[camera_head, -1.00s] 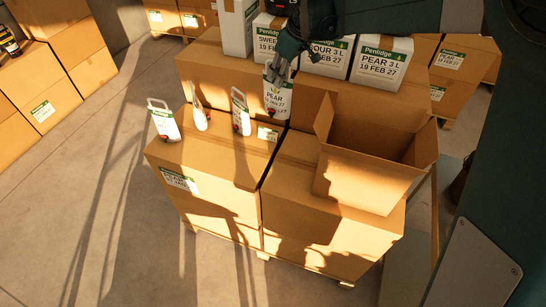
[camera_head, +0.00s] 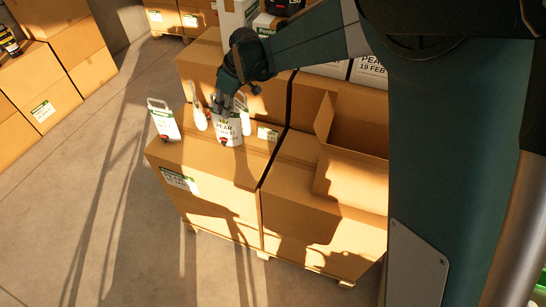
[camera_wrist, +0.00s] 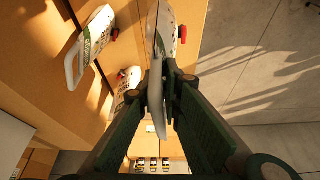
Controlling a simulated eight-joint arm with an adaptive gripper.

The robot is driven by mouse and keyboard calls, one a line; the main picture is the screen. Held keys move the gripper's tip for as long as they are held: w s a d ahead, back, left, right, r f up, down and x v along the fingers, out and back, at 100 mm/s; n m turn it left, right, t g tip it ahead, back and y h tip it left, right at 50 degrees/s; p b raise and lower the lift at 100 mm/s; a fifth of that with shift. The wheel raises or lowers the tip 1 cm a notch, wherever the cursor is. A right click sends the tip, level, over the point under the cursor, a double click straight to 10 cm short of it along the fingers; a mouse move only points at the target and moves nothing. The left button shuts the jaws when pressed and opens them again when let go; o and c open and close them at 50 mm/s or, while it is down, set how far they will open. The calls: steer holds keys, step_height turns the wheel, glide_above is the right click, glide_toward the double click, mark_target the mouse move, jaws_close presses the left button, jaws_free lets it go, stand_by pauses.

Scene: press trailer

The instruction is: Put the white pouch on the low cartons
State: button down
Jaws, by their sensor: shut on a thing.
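My gripper (camera_head: 227,106) is shut on the top of a white pouch (camera_head: 226,131) with a green band, a PEAR label and a red tap. The pouch hangs upright over the left low carton (camera_head: 205,170); I cannot tell whether its bottom touches the top. In the wrist view the pouch (camera_wrist: 156,95) shows nearly edge-on between the fingers. The right low carton (camera_head: 300,190) stands beside the left one. Other white pouches stand on the left low carton: one at its left (camera_head: 163,120), one behind (camera_head: 200,115), and one partly hidden behind the held pouch (camera_head: 246,115).
An open, empty-looking carton (camera_head: 350,175) sits on the right low carton, partly hidden by my arm. Taller cartons (camera_head: 200,62) behind carry white Penlidge boxes (camera_head: 239,14). The front of the left low carton's top is clear. Stacked cartons (camera_head: 75,60) stand at far left.

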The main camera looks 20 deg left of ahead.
mark_target(234, 109)
stand_by(0.4)
step_height(234, 109, down, 6)
steer(key=shift+f, duration=0.15)
stand_by(0.5)
steer(key=shift+f, duration=1.9)
steer(key=c, duration=3)
jaws_free()
steer(key=shift+f, duration=0.15)
steer(key=o, duration=0.5)
steer(key=shift+r+p, duration=0.2)
steer(key=shift+p, duration=0.1)
steer(key=shift+b+v, duration=0.3)
steer(key=shift+v, duration=5.65)
